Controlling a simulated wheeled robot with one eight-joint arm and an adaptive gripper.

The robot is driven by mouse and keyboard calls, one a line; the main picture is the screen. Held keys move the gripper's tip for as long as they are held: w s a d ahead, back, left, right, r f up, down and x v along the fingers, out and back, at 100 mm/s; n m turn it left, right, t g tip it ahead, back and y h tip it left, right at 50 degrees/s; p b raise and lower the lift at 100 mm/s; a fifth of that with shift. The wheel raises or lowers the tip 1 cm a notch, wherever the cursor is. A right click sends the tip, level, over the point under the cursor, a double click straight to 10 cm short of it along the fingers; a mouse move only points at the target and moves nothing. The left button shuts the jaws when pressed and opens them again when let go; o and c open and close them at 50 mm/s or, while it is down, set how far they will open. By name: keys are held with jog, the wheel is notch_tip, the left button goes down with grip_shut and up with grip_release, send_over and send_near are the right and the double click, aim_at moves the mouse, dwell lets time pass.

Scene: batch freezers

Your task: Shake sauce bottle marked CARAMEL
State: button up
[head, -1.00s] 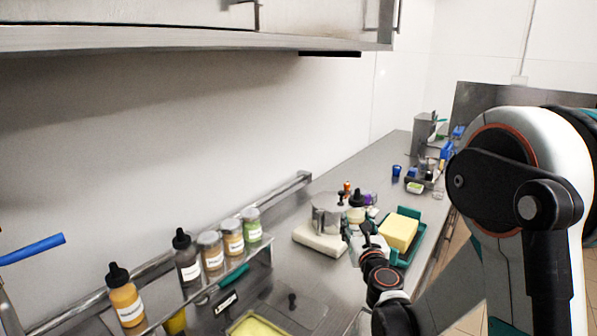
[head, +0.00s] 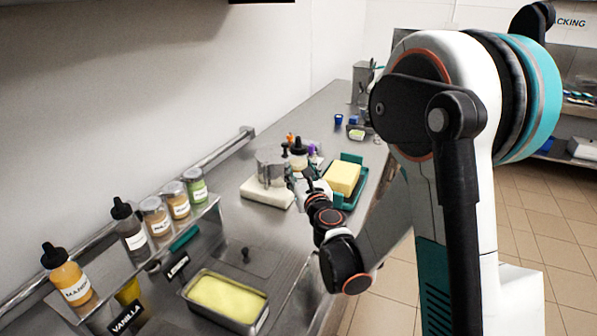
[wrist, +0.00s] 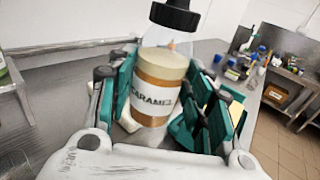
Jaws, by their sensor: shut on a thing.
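The CARAMEL bottle (wrist: 158,88) has a black cap, a clear upper part, tan sauce and a white label. It stands nearly upright in the wrist view, between the teal finger pads of my gripper (wrist: 160,100), which is shut on it. In the head view my gripper (head: 308,180) is over the counter, left of the butter block. A bottle with a black cap (head: 299,152) shows just behind it there, partly hidden by my gripper and a metal pot.
A metal pot (head: 271,166) is near a white slab (head: 262,193). A butter block (head: 342,178) sits in a teal tray (head: 358,192) to the right. A shelf holds MANGO (head: 68,273) and several other containers. A pan of yellow contents (head: 228,298) is in front.

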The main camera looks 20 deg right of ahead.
aim_at(299, 147)
jog(key=r, duration=0.4)
jog(key=s+r, duration=0.1)
jog(key=r, duration=0.2)
jog(key=shift+r, duration=0.1)
jog(key=shift+w+f, duration=0.25)
jog(key=shift+f, duration=1.65)
jog(key=shift+w+f, duration=0.2)
jog(key=shift+f, duration=1.7)
jog(key=shift+s+r, duration=0.15)
jog(key=shift+s, duration=0.1)
